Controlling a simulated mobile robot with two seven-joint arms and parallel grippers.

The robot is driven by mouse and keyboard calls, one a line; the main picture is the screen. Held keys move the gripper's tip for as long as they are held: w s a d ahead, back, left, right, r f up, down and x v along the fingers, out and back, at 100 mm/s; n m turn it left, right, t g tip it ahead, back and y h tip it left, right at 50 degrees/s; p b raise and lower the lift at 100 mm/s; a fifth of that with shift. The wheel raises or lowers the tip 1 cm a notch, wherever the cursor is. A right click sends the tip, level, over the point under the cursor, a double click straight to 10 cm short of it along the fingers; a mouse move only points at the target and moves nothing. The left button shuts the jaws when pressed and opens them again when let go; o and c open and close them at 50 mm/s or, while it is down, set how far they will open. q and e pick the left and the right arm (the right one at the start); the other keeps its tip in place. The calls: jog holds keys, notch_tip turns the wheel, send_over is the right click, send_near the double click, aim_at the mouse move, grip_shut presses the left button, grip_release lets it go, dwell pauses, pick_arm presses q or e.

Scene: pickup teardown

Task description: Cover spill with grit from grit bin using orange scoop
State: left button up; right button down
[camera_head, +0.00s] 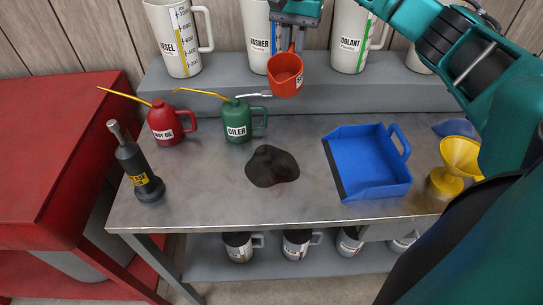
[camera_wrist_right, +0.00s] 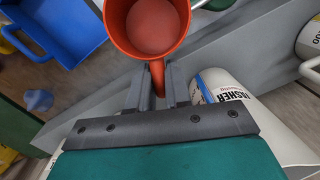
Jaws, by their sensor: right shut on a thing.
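The orange scoop (camera_head: 285,76) is a round cup with a handle, held above the back of the workbench, in front of the washer jug. My right gripper (camera_head: 292,42) is shut on its handle. In the right wrist view the scoop (camera_wrist_right: 118,28) opens toward the camera, with its handle between the fingers of my right gripper (camera_wrist_right: 158,88). A paler round area shows inside; I cannot tell whether it is grit or the bare bottom. The dark spill (camera_head: 272,166) lies mid-bench, apart from the scoop. I cannot identify a grit bin. My left gripper is not in view.
A blue dustpan (camera_head: 370,165) and yellow funnel (camera_head: 457,160) stand right of the spill. A green oiler (camera_head: 237,122), red oil can (camera_head: 165,125) and black bottle (camera_head: 135,165) stand left. Large jugs, including the diesel jug (camera_head: 178,40), line the raised back shelf (camera_head: 220,75).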

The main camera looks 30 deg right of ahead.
aim_at(288, 54)
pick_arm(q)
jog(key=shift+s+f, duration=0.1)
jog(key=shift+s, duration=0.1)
pick_arm(e)
jog(key=shift+s+a+r, duration=0.15)
jog(key=shift+a+r, duration=0.05)
jog(key=shift+r, duration=0.05)
dwell(0.3)
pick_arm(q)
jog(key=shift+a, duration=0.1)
pick_arm(e)
jog(key=shift+s+a+t+h, duration=0.5)
jog(key=shift+a+t+h, duration=0.1)
jog(key=shift+h, duration=0.2)
dwell(1.0)
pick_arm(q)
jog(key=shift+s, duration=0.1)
pick_arm(e)
jog(key=shift+s+a, duration=0.1)
jog(key=shift+a, duration=0.1)
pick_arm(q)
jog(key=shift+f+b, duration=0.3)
pick_arm(e)
jog(key=shift+s+a+t+h, duration=0.3)
jog(key=shift+s+a+h, duration=0.05)
jog(key=shift+a+h, duration=0.1)
dwell(0.7)
